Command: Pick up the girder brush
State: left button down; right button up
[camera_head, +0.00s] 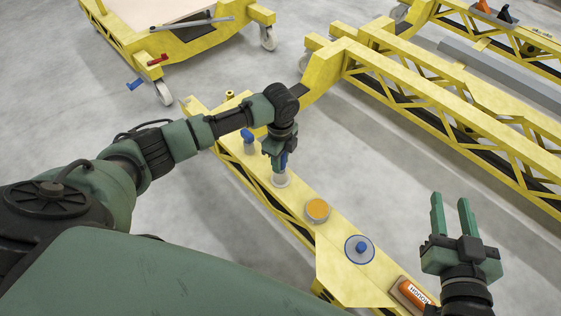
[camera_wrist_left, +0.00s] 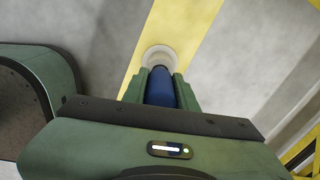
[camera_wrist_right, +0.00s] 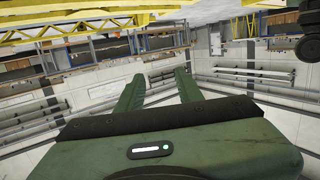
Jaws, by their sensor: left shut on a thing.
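A blue-handled brush with a pale round end, which looks like the girder brush (camera_head: 281,180), is upright at the yellow girder (camera_head: 335,245). My left gripper (camera_head: 278,158) points down and is shut on its blue handle. In the left wrist view the handle (camera_wrist_left: 160,88) lies between the two fingers, with the pale round end (camera_wrist_left: 159,56) beyond them over the yellow beam. I cannot tell whether that end touches the girder. My right gripper (camera_head: 452,215) is open and empty, pointing up to the right of the girder.
On the girder are a blue item (camera_head: 248,138) behind the left gripper, an orange disc (camera_head: 317,209), a pale disc with a blue knob (camera_head: 360,250) and an orange labelled item (camera_head: 412,293). Yellow trolleys (camera_head: 190,40) stand behind.

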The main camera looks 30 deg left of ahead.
pick_arm(q)
jog(key=shift+r, duration=0.2)
pick_arm(e)
jog(key=shift+f, duration=0.1)
